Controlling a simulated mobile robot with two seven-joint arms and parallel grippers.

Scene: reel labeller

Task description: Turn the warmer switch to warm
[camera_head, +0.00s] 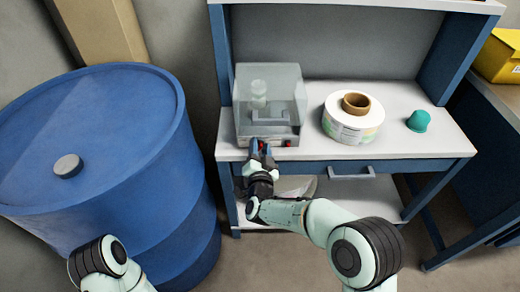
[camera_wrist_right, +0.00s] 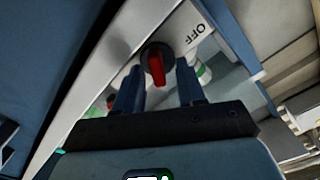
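The warmer (camera_head: 270,92) is a clear-lidded box on the left of the bench top, with a pale bottle inside. In the right wrist view its switch (camera_wrist_right: 157,66) is a red lever on a round black base, with an "OFF" label (camera_wrist_right: 197,32) up and to the right. My right gripper (camera_head: 260,148) is at the warmer's front, in front of the switch. In the right wrist view its two fingers (camera_wrist_right: 158,84) are apart, one either side of the red lever; I cannot tell whether they touch it. My left gripper is out of the head view; only part of that arm shows.
A label reel (camera_head: 345,125) with a brown core and a teal dome-shaped thing (camera_head: 418,121) sit on the bench to the right. A drawer handle (camera_head: 352,172) juts out below the bench top (camera_head: 395,100). A big blue drum (camera_head: 100,110) stands at left.

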